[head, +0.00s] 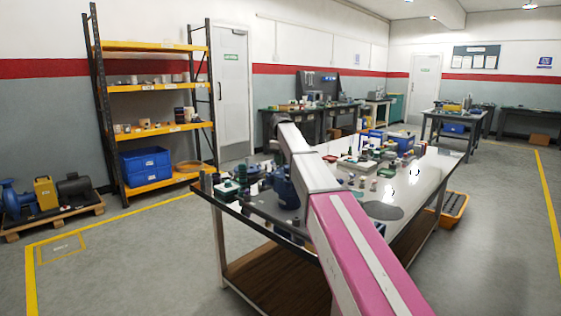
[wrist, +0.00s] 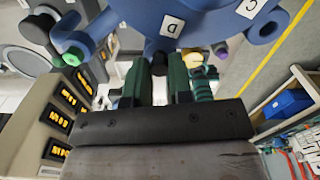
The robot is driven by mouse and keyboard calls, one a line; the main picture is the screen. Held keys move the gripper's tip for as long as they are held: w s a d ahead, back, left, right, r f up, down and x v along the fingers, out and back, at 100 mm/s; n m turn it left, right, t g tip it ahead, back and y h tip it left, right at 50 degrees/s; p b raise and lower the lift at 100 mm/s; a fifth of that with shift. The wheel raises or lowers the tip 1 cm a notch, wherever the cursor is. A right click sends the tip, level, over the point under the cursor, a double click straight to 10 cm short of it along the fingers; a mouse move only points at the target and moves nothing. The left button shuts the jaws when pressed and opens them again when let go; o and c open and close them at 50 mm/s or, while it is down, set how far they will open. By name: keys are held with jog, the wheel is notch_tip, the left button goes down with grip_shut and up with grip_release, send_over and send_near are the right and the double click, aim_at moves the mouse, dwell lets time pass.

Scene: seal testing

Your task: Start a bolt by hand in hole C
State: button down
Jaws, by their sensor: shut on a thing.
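A blue round body (wrist: 210,18) with lugs fills the top of the wrist view. White labels on it read C (wrist: 250,8) and D (wrist: 170,26). My gripper (wrist: 158,72) has green fingers just below label D, left of and below label C. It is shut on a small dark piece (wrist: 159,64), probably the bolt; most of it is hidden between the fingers. Hole C itself cannot be made out. In the head view a blue body (head: 284,188), probably the same one, stands on the table (head: 405,197) beside my arm, and the gripper cannot be made out.
A lug with a green end (wrist: 72,57) is left of the fingers, and a yellow-ended piece (wrist: 194,60) is close on the right. A panel with several lit displays (wrist: 65,110) stands at left. Many small parts crowd the table; an orange crate (head: 452,207) is on the floor.

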jog(key=m, duration=0.4)
dwell(0.3)
jog(key=shift+m, duration=0.6)
jog(key=c, duration=1.4)
grip_release()
jog(key=shift+m, duration=0.4)
jog(key=o, duration=0.5)
jog(key=shift+c, duration=0.2)
jog(key=shift+r, duration=0.1)
notch_tip(320, 180, up, 9)
